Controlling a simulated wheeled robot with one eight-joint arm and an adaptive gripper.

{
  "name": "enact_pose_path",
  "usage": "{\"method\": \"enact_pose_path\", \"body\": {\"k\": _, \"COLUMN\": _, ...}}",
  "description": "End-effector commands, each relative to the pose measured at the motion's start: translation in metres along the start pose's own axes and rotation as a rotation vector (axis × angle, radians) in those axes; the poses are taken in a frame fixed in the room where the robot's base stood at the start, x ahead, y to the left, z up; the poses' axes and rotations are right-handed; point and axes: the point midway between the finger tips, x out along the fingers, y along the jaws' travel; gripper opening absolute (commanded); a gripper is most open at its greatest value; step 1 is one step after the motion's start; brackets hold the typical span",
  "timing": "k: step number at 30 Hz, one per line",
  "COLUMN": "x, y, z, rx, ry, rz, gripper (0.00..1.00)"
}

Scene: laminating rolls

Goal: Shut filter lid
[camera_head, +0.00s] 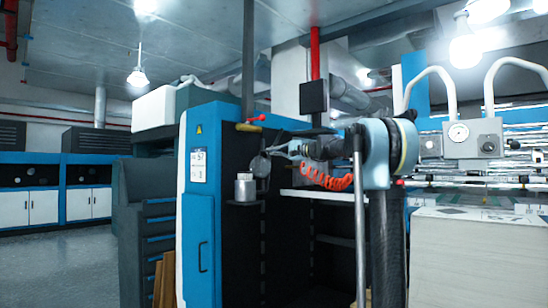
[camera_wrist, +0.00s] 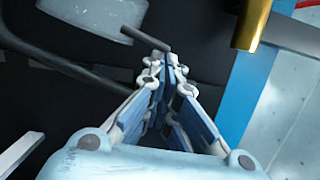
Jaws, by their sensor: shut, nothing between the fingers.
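The filter is a small grey metal canister (camera_head: 245,188) on the side of the blue-and-black cabinet in the head view. A round grey disc, which looks like its lid (camera_head: 260,166), stands tilted up just above and to the right of it. In the wrist view a pale grey round part (camera_wrist: 95,14), likely the lid, is partly cut off at the top left. A short dark grey rod (camera_wrist: 146,38) extends from near it to my fingertips. My gripper (camera_head: 270,151) is shut and empty, close beside the lid; its closed fingertips (camera_wrist: 165,62) are near the rod's end. Contact cannot be told.
A yellow fitting with a red handle (camera_head: 250,125) sits above the canister; its yellow part (camera_wrist: 250,22) is right of my fingers in the wrist view. A white shelf (camera_head: 318,195) crosses the cabinet's dark interior. The floor at left (camera_head: 60,262) is clear.

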Motion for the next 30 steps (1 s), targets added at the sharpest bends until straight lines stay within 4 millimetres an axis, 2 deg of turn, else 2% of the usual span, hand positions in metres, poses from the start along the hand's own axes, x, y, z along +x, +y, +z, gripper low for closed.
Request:
{"method": "enact_pose_path", "body": {"k": 14, "x": 0.003, "y": -0.009, "z": 0.014, "rx": -0.108, "ry": 0.000, "rz": 0.027, "gripper": 0.00}}
{"method": "enact_pose_path", "body": {"k": 20, "x": 0.008, "y": -0.018, "z": 0.035, "rx": -0.244, "ry": -0.001, "rz": 0.060, "gripper": 0.00}}
{"method": "enact_pose_path", "body": {"k": 30, "x": 0.020, "y": -0.027, "z": 0.083, "rx": -0.559, "ry": -0.001, "rz": 0.138, "gripper": 0.00}}
